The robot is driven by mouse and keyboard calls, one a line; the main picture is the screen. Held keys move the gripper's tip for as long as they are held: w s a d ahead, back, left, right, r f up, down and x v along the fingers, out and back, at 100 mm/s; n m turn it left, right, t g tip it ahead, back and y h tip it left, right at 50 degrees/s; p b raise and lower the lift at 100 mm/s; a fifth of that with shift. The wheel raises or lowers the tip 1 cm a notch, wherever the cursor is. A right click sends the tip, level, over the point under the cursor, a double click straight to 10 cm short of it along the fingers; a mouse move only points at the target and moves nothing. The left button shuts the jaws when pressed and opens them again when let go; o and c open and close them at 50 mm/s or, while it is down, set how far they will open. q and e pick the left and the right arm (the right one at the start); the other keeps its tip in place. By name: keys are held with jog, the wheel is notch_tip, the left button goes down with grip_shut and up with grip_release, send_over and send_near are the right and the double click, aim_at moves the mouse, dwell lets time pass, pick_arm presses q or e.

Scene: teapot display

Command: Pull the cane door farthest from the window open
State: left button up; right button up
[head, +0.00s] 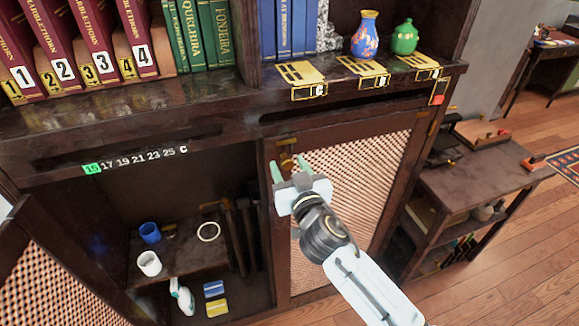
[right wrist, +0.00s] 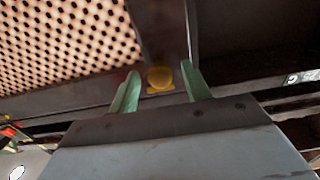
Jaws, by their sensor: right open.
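A cane door (head: 350,175) with a dark frame is shut on the right half of the cabinet. Its small brass knob (head: 286,161) is near the upper left corner. My right gripper (head: 288,168) is open at this knob, its two green fingers to either side of it. In the right wrist view the round knob (right wrist: 160,77) shows between the open fingers (right wrist: 162,90), with gaps on both sides. Another cane door (head: 50,275) stands swung open at lower left. No window is in view. My left gripper is not in view.
The open left compartment holds a blue cup (head: 149,232), a white cup (head: 149,264) and other small items. Books, a blue vase (head: 366,34) and a green jar (head: 404,38) stand above. A low side table (head: 470,180) is at right; wooden floor is clear in front.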

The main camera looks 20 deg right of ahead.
grip_shut()
dwell(0.3)
